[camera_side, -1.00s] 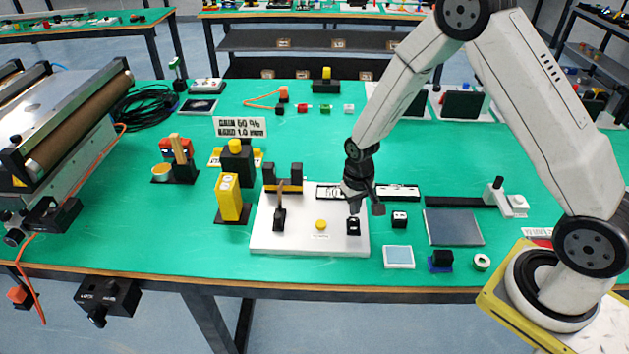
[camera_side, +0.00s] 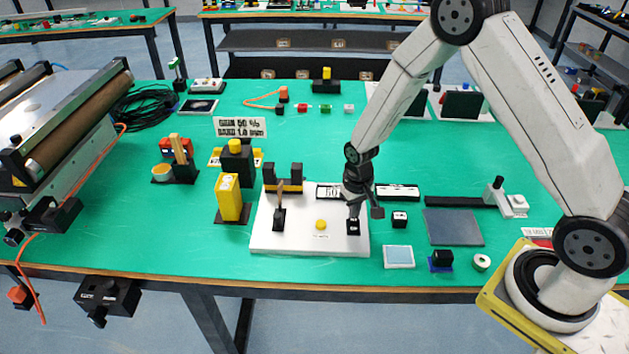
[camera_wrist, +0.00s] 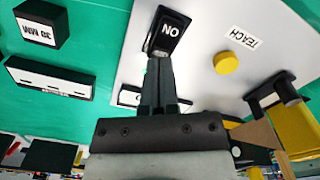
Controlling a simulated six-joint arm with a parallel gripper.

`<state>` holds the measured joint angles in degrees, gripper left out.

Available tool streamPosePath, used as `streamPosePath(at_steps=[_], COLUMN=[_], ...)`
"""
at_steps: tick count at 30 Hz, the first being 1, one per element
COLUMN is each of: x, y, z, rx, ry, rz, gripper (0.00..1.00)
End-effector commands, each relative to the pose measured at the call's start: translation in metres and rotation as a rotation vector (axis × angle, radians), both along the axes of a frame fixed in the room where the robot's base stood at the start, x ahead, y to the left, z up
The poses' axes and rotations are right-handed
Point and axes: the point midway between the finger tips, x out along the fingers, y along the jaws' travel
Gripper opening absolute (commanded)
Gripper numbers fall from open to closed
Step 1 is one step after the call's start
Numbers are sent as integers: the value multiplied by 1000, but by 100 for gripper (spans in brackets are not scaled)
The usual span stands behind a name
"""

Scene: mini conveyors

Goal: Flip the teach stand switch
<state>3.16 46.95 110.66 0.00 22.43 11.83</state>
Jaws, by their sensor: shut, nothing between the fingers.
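The teach stand (camera_side: 300,242) is a white plate on the green table, with a yellow button (camera_side: 321,224) in its middle. The switch is a small black rocker (camera_side: 353,228) at the plate's right side; in the wrist view the rocker (camera_wrist: 168,32) shows the letters "NO". A label reading "TEACH" (camera_wrist: 243,37) lies near the button. My gripper (camera_side: 355,215) is shut and empty, pointing down at the switch. In the wrist view its fingertips (camera_wrist: 160,62) overlap the switch's near end; I cannot tell whether they touch it.
A black lever (camera_side: 279,218) and a black two-post block (camera_side: 284,178) stand on the plate's left. A yellow block (camera_side: 229,197) stands left of the plate. A small black labelled cube (camera_side: 399,219) sits just right of it.

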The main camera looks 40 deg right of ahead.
Motion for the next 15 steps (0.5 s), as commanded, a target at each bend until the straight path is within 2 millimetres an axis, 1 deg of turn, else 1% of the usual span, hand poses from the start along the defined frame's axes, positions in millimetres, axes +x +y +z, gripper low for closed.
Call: streamPosePath(at_steps=[15], x=[0], y=[0], z=[-6], rx=[0], ry=[-1], rz=[0], gripper=[0])
